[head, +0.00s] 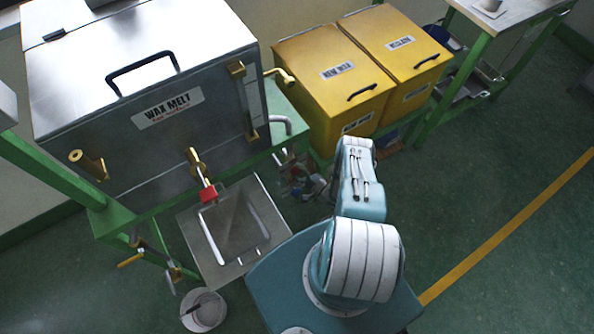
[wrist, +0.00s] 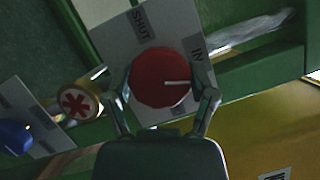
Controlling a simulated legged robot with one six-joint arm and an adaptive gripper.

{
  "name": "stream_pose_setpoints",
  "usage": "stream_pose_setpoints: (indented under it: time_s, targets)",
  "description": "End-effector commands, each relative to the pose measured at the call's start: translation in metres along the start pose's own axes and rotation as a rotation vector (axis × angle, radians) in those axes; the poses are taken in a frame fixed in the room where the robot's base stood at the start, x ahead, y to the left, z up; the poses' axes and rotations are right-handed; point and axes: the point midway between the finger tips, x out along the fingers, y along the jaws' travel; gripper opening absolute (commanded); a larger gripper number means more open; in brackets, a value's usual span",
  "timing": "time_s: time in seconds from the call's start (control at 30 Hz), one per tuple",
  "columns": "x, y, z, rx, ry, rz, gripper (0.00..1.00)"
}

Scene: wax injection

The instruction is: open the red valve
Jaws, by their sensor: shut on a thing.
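The red valve (wrist: 155,72) is a round red knob with a white line mark, seen in the wrist view. It sits on a pale plate (wrist: 112,38). One label on the plate reads SHUT, and another, to the right, is only partly readable. The white mark points to the right, below that second label. My gripper (wrist: 163,90) has one finger on each side of the knob and is shut on it. I cannot make out this knob or my gripper in the head view, where my arm reaches down beside the green frame.
A blue knob (wrist: 14,137) and a brass fitting with a red star mark (wrist: 76,101) sit left of the valve. The head view shows the WAX MELT tank (head: 150,70), a red-handled tap (head: 208,193), yellow bins (head: 335,75) and a bucket (head: 203,310). Right floor is clear.

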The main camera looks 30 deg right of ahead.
Motion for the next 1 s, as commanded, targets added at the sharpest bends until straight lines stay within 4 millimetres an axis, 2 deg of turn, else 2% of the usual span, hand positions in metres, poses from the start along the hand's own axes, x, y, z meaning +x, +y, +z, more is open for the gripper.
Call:
stream_pose_setpoints:
  time_s: [0.17,0.2,0.23,0.73,0.87,1.0]
  targets:
    - [-0.001,0.000,-0.001,-0.001,0.006,0.000,0.25]
    - [-0.001,0.000,-0.001,0.000,0.005,0.000,0.90]
    - [-0.001,0.000,-0.001,0.000,0.005,0.000,1.00]
    - [0.000,-0.003,0.001,-0.001,0.000,-0.001,1.00]
    - [0.002,-0.015,0.004,-0.001,0.000,0.000,1.00]
    - [0.004,-0.036,0.010,-0.002,-0.001,-0.008,1.00]
